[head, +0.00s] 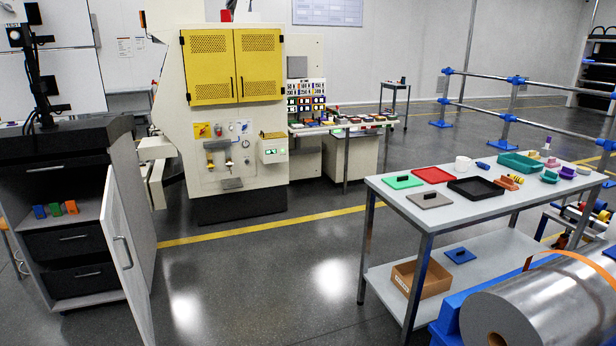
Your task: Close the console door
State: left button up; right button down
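The console (62,145) is a grey cabinet with a dark top at the left of the head view. Its light grey door (118,225) stands open, swung out toward me, with a metal bar handle (123,251) on it. The open front shows a shelf with small blue, green and orange items (55,209) and dark drawers (62,242) below. The door's lower end runs to the bottom edge of the picture. Neither of my grippers is in view.
The grey floor (260,280) between the console and the right-hand table (480,215) is clear. The table carries trays and small parts. A metal roll (540,305) on a blue stand fills the lower right. A machine with shut yellow doors (232,65) stands behind.

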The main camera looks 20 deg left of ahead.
aim_at(113, 221)
jog(key=i+u, duration=0.25)
jog(key=u, duration=0.25)
jog(key=i+l+u, duration=0.25)
jog(key=u, duration=0.2)
jog(key=i+l+u, duration=0.2)
jog(key=u, duration=0.3)
jog(key=i+l+u, duration=0.15)
jog(key=l+u, duration=0.3)
jog(key=j, duration=0.05)
